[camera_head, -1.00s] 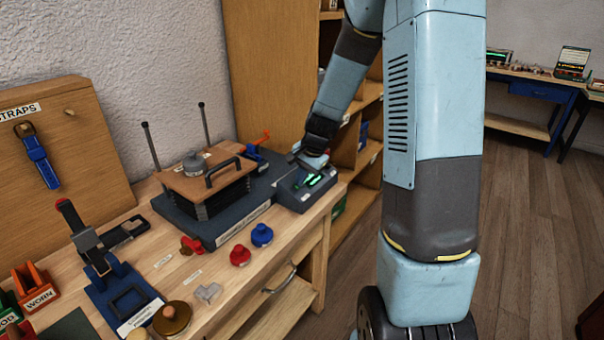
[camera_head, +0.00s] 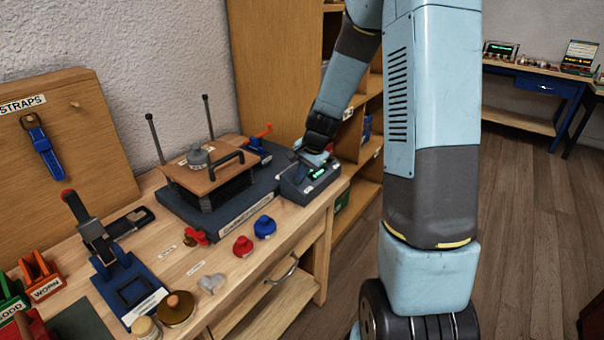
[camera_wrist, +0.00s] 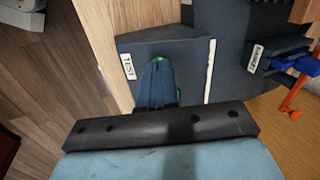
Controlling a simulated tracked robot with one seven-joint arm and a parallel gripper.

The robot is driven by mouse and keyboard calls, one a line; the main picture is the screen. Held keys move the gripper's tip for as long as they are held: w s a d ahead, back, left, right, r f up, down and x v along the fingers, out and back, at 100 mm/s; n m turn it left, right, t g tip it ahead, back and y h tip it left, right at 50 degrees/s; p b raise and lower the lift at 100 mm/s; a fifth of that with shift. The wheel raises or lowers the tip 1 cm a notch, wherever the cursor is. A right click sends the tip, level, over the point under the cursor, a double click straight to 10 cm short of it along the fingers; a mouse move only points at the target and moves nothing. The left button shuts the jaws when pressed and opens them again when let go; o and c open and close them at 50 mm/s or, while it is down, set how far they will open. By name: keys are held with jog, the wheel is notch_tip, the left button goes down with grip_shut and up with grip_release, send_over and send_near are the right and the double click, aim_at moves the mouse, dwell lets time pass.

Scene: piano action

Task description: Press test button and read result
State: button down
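A dark test box (camera_head: 290,190) with a lit green display (camera_head: 319,174) sits at the right end of the wooden bench. The display's reading is too small to make out. My gripper (camera_head: 305,171) reaches down to the top of this box. In the wrist view the fingers of my gripper (camera_wrist: 158,66) are together and empty, pointing at the box top (camera_wrist: 190,50). A green button (camera_wrist: 159,59) shows at their tips, mostly hidden by them. I cannot tell whether it is pressed in. A TEST label (camera_wrist: 128,66) is beside it.
Red (camera_head: 243,246) and blue knobs (camera_head: 264,227) lie in front. A shelf unit (camera_head: 362,185) is behind; the floor at right is clear.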

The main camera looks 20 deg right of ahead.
jog(key=v, duration=1.4)
jog(key=shift+r, duration=0.15)
jog(key=s+a+r+n+t+h, duration=0.1)
jog(key=s+r+n, duration=0.4)
jog(key=s, duration=0.8)
jog(key=s+a+r+n+t+h, duration=0.1)
jog(key=s+r+n, duration=0.4)
jog(key=s, duration=0.7)
jog(key=shift+s+a+r+t, duration=0.3)
jog(key=shift+s+a+r, duration=0.15)
jog(key=shift+r, duration=0.55)
jog(key=shift+a, duration=0.1)
